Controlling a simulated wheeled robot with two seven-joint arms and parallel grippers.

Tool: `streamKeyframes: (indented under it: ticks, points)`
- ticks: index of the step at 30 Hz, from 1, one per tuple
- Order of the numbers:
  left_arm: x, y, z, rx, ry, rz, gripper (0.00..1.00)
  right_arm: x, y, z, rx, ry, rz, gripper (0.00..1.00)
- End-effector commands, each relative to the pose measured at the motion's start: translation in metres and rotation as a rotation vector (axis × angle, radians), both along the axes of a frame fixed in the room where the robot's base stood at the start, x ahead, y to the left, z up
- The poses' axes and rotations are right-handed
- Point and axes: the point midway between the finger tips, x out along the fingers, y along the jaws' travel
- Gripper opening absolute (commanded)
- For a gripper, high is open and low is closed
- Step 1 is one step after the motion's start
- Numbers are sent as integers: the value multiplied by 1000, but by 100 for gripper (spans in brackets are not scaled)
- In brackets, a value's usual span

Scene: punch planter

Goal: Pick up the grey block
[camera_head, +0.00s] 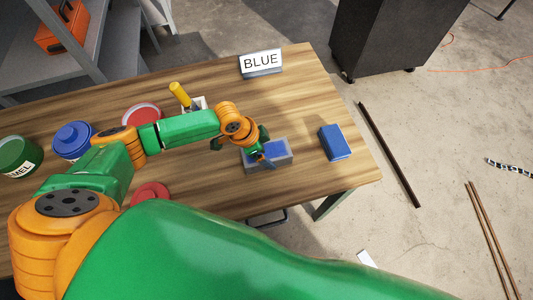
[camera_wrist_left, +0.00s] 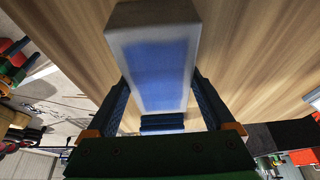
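The grey block (camera_head: 281,161) lies on the wooden table near its front edge, with a blue patch on its top. My left gripper (camera_head: 262,153) is right at the block and partly covers its left part. In the left wrist view, the block (camera_wrist_left: 118,42) shows its grey-bordered blue face between my two spread fingers (camera_wrist_left: 160,90), one on each side. The fingers look open; whether they touch its sides cannot be told. My right gripper is not in view.
A blue block (camera_head: 334,142) lies to the right near the table's edge. A "BLUE" sign (camera_head: 261,62) stands at the back. A yellow-handled tool (camera_head: 180,94), paint cans (camera_head: 72,140) and red round items (camera_head: 150,193) are to the left. Bare tabletop (camera_head: 297,95) lies behind the block.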

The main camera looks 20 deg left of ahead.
Motion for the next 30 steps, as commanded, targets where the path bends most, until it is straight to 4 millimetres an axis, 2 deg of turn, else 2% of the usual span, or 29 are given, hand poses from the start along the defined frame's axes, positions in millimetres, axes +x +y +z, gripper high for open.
streamKeyframes:
  ticks: [1, 6, 7, 16, 20, 25, 30]
  points:
    - [0, 0, 1, -2, -1, 0, 51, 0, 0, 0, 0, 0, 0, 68]
    - [1, 0, 1, -2, -1, 0, 6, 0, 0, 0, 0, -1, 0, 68]
    - [1, 0, 1, -2, -2, 0, 0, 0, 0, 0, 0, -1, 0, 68]
    - [2, -1, 4, -5, -6, 0, 0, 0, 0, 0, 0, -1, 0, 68]
    - [2, -1, 11, -6, -6, -1, 0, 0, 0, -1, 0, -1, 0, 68]
    - [2, -1, 33, -5, -10, -2, 0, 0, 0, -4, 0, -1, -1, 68]
    - [-19, 0, 59, -4, -6, -3, 0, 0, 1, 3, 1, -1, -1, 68]
